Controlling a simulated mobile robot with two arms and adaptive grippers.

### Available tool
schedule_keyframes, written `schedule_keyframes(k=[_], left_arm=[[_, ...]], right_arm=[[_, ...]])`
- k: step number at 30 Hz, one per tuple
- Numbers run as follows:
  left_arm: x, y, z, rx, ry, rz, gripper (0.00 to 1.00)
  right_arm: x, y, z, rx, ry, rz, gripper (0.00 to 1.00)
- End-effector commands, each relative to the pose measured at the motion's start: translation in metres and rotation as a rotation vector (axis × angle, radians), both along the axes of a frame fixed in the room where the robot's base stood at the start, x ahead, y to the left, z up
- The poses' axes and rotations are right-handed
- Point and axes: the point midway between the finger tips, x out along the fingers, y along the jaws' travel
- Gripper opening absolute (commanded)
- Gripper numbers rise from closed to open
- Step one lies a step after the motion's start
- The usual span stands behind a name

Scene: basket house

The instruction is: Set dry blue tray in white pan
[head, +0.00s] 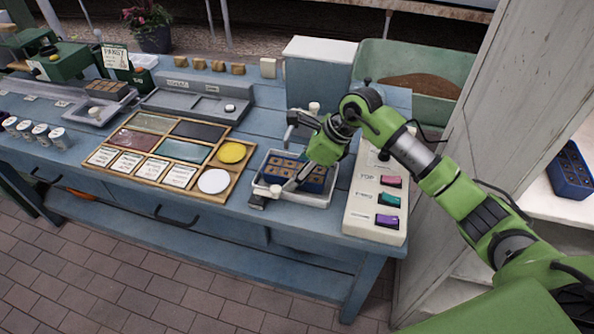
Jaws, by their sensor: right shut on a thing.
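A blue tray (313,186) with pale brown filled cells sits within the rim of the white pan (318,201) near the bench's front edge. My right gripper (290,184) reaches down over the tray from the upper right. It is shut on the blue tray, though its fingers hide part of the tray and the exact contact is unclear. The tray looks roughly level, but I cannot tell whether its underside touches the pan floor. My left gripper is not in view.
A white box (362,208) with three coloured buttons stands right of the pan. A wooden sorting tray (232,176) lies left. A tap (299,119) rises behind the pan. Another blue tray (568,172) is on the right shelf. A green soil bin (445,62) stands behind.

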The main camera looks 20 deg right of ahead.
Motion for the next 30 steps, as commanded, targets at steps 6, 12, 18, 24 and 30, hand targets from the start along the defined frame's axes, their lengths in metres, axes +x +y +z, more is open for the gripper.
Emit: schedule_keyframes(k=[6,12,18,24,30], left_arm=[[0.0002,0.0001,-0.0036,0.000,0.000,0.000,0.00],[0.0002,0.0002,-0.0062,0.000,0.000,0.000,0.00],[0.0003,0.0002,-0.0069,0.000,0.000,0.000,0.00],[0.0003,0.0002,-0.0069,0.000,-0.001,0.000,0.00],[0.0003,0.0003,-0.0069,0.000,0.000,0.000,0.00]], right_arm=[[0.0004,-0.0001,-0.0035,0.000,-0.001,-0.001,0.23],[0.0004,-0.0001,-0.0065,0.000,-0.001,-0.001,0.23],[0.0005,-0.0001,-0.0072,0.001,-0.002,-0.001,0.23],[0.0004,0.0000,-0.0072,0.000,-0.001,-0.001,0.66],[-0.0003,0.0006,-0.0076,0.002,0.001,0.001,0.68]])
